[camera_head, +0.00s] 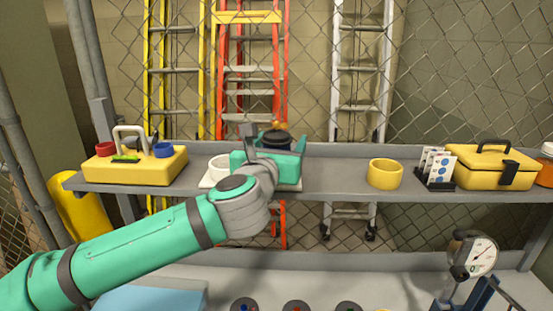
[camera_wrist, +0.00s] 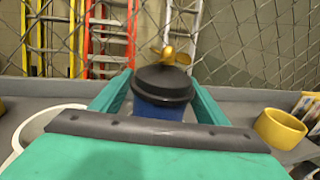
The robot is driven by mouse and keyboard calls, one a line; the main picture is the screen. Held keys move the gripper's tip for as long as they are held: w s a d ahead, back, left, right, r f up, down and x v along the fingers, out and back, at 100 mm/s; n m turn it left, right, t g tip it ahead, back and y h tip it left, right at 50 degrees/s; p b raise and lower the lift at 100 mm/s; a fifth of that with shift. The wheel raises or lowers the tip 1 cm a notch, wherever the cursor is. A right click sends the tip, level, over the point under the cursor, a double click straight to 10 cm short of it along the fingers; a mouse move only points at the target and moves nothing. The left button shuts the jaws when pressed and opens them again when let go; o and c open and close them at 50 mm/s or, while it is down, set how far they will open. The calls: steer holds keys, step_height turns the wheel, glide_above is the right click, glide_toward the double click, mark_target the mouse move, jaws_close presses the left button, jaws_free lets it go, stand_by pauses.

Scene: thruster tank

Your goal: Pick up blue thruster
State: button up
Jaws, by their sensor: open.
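The blue thruster (camera_wrist: 158,106) stands upright on the shelf (camera_head: 335,178), with a black cap and a gold propeller on top. In the head view, only its dark cap and propeller (camera_head: 277,133) show above my gripper; its blue body is hidden. My gripper (camera_wrist: 157,92) is open, with one teal finger on each side of the thruster. In the head view, my gripper (camera_head: 276,142) reaches over the shelf from the front. I cannot tell whether either finger touches the thruster.
A yellow ring (camera_head: 385,174) stands right of my gripper, with a card holder (camera_head: 435,168) and yellow case (camera_head: 492,167) farther right. A yellow box (camera_head: 135,165) and white cup-like piece (camera_head: 220,167) are left. Chain-link fence (camera_head: 310,70) closes off the back.

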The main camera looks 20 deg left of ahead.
steer(key=c, duration=1.4)
